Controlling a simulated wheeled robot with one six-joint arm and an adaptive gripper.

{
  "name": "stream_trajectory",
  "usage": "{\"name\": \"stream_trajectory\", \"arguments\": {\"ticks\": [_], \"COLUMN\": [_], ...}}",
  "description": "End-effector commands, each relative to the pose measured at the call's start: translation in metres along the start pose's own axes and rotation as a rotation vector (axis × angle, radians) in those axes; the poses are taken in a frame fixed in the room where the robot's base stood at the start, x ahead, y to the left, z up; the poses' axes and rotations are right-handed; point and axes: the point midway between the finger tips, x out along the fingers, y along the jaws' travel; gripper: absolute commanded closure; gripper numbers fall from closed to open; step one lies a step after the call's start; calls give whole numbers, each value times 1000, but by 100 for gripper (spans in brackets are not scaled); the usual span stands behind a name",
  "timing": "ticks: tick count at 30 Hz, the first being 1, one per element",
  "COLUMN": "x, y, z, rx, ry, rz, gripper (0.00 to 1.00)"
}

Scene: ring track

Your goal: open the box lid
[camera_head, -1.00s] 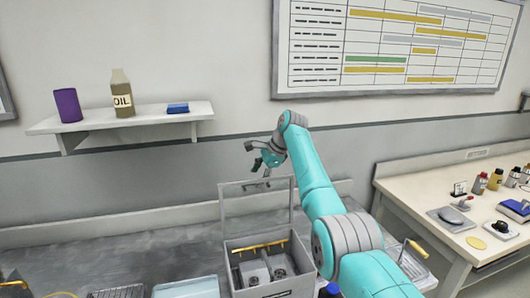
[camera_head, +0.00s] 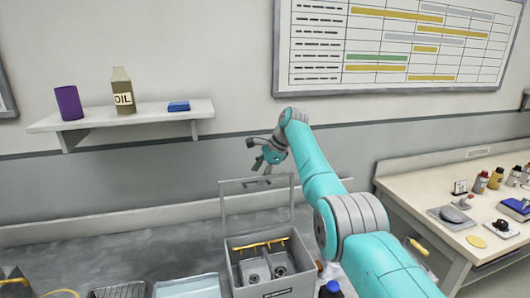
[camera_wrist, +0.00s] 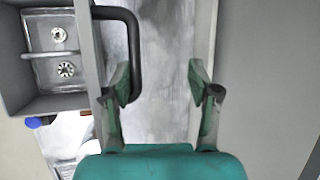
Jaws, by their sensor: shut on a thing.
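The grey box (camera_head: 252,291) stands on the workbench in the head view, with two round fittings and a yellow bar inside. Its lid (camera_head: 221,207) stands up at the back edge, so the box is open. My gripper (camera_head: 254,156) is just above the lid's top edge. The box interior shows at upper left.
A wall shelf (camera_head: 100,125) holds a purple cup (camera_head: 69,103), an oil bottle (camera_head: 123,92) and a blue block (camera_head: 178,106). A blue-capped bottle (camera_head: 330,290) stands right of the box. A light tray (camera_head: 188,288) lies left of it. A side table (camera_head: 425,188) is at right.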

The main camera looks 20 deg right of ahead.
Motion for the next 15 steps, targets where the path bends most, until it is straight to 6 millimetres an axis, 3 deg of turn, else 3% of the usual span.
{"name": "stream_trajectory", "arguments": {"ticks": [1,10,15], "x": [-86,-101,-113], "y": [-42,-28,-12], "z": [1,0,0], "rx": [-30,-21,-8], "ry": [44,33,18], "rz": [-132,-86,-35], "gripper": [67,77,77]}}
